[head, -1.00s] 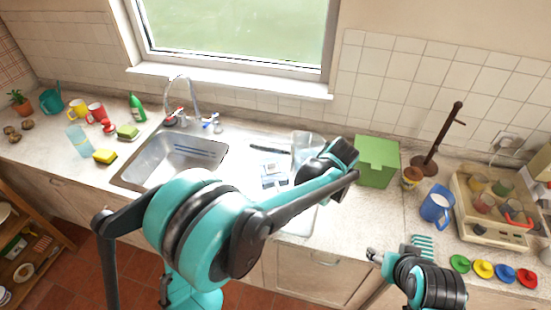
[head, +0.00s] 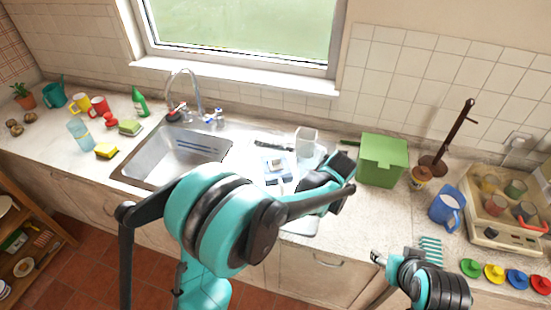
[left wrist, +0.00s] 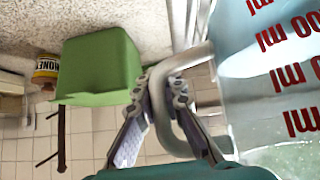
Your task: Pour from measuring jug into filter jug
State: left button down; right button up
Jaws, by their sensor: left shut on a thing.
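The clear measuring jug with red ml marks (left wrist: 280,70) fills the right side of the left wrist view. My left gripper (left wrist: 165,95) is shut on its pale handle. In the head view the clear jug (head: 306,140) shows above the drainer, partly behind my left gripper (head: 335,180); its tilt is hard to tell.
A tray of cups (head: 500,225) and several coloured lids are at the right. The sink (head: 175,155) is left.

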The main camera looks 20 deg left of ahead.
pick_arm(q)
jog(key=shift+s+a+r+n+t+h+p, duration=0.2)
jog(key=shift+a+r+n+t+h+p, duration=0.65)
jog(key=shift+r, duration=1.65)
jog(key=shift+s+a+r+n+g+h+p, duration=0.15)
jog(key=shift+a+r+n+h+p, duration=0.35)
jog(key=shift+a+r+h+p, duration=1.5)
jog(key=shift+s+a+r+n+t+h+p, duration=0.25)
jog(key=shift+r+n+t+h+p, duration=0.4)
jog(key=shift+r, duration=2.4)
jog(key=shift+a+r+n, duration=0.3)
jog(key=shift+a+r, duration=0.05)
jog(key=shift+s+a+r+n+t+h+b, duration=0.1)
jog(key=shift+a+r+n+t+h+b, duration=0.2)
jog(key=shift+a+n+t+h+b, duration=0.3)
jog(key=shift+a+r, duration=0.25)
